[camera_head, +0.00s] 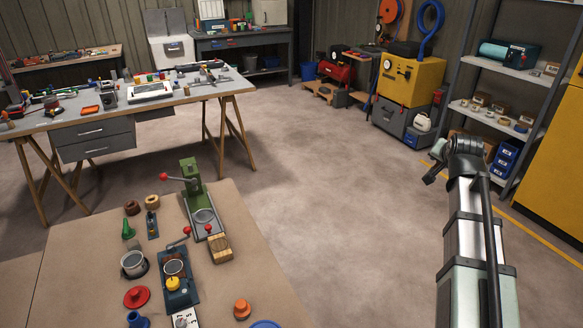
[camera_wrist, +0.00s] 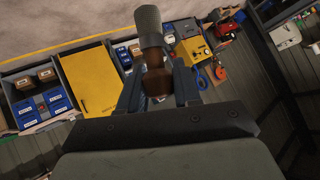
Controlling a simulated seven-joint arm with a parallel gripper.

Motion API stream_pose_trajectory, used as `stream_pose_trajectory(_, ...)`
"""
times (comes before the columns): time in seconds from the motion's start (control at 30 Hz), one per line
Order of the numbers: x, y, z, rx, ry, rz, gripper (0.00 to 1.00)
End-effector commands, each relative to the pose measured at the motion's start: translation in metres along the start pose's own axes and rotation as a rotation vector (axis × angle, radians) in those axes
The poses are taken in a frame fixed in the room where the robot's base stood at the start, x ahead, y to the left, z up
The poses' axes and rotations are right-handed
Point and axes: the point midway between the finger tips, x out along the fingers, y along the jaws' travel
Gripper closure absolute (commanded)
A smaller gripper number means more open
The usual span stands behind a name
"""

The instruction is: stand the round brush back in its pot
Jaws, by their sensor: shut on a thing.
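In the wrist view my gripper (camera_wrist: 158,80) is shut on the round brush (camera_wrist: 149,27). The brush has a brown part between the fingers and a grey ribbed round end pointing away from the palm. In the head view my gripper (camera_head: 435,165) is at the right, over open floor and well away from the front bench; the brush cannot be made out clearly there. A round grey open-topped cup (camera_head: 133,263), perhaps the pot, stands at the left of the front bench (camera_head: 240,275). I cannot tell for sure that it is the pot.
Near the cup are a green hand press (camera_head: 191,180), a blue fixture (camera_head: 178,288), a wooden block (camera_head: 220,248), a red round piece (camera_head: 137,297) and an orange knob (camera_head: 242,308). A trestle table (camera_head: 190,97) stands behind. Shelves (camera_head: 508,75) are at the right. Open floor lies between.

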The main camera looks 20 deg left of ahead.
Motion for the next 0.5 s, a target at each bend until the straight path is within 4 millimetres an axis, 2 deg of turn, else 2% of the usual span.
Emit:
stream_pose_trajectory(0.13, 0.002, -0.008, 0.003, -0.009, -0.003, -0.008, 0.98)
stream_pose_trajectory(0.23, 0.007, -0.024, 0.01, -0.029, -0.01, -0.023, 0.98)
stream_pose_trajectory(0.37, 0.015, -0.06, 0.025, -0.074, -0.022, -0.058, 0.98)
stream_pose_trajectory(0.5, 0.024, -0.106, 0.048, -0.133, -0.037, -0.103, 0.98)
